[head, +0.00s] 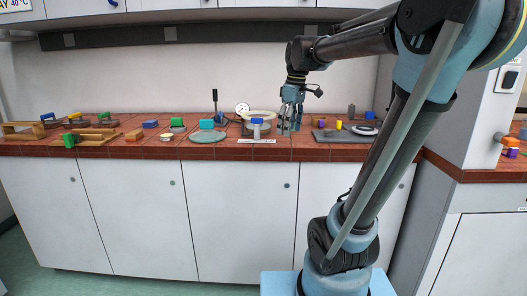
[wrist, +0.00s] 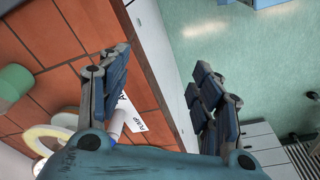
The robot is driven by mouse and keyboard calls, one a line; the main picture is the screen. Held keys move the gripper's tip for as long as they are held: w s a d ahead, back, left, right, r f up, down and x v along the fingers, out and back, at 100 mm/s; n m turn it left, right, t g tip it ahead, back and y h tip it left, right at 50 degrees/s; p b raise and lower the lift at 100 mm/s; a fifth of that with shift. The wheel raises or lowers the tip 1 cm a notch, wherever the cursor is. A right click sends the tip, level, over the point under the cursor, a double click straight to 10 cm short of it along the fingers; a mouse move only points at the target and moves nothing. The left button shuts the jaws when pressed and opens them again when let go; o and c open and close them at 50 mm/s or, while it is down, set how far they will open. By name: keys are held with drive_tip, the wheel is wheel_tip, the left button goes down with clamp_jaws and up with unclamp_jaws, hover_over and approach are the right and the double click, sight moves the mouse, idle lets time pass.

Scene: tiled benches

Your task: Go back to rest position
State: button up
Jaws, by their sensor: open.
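My gripper (head: 290,128) hangs from my raised arm over the front part of the red-tiled bench (head: 160,150), right of the middle in the head view. Its fingers point down. In the wrist view my gripper (wrist: 165,85) has its two blue-grey fingers spread wide apart with nothing between them. The gap shows the bench's front edge and the green floor (wrist: 225,50) below. Just left of the gripper in the head view stands a white cylinder with a blue top (head: 257,122), behind a white label (head: 257,141).
A cream ring (head: 259,114) and a gauge (head: 242,109) stand behind the blue-topped cylinder. A dark plate (head: 335,138) with small parts lies to the right. A round grey-green disc (head: 208,137), coloured blocks and wooden pieces fill the left. Wall cupboards hang above.

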drive_tip(key=s+d+f+m, duration=0.5)
drive_tip(key=s+f, duration=0.5)
drive_tip(key=f, duration=0.2)
drive_tip(key=s+d+f+m+t+h, duration=0.1)
drive_tip(key=s+d+f+m, duration=0.3)
drive_tip(key=s+f, duration=0.6)
wheel_tip(320, 180, down, 2)
drive_tip(key=shift+d+f+m, duration=0.1)
drive_tip(key=shift+d+m, duration=0.25)
drive_tip(key=shift+m, duration=0.65)
drive_tip(key=shift+s, duration=0.1)
drive_tip(key=shift+w+f, duration=0.2)
drive_tip(key=shift+w, duration=0.25)
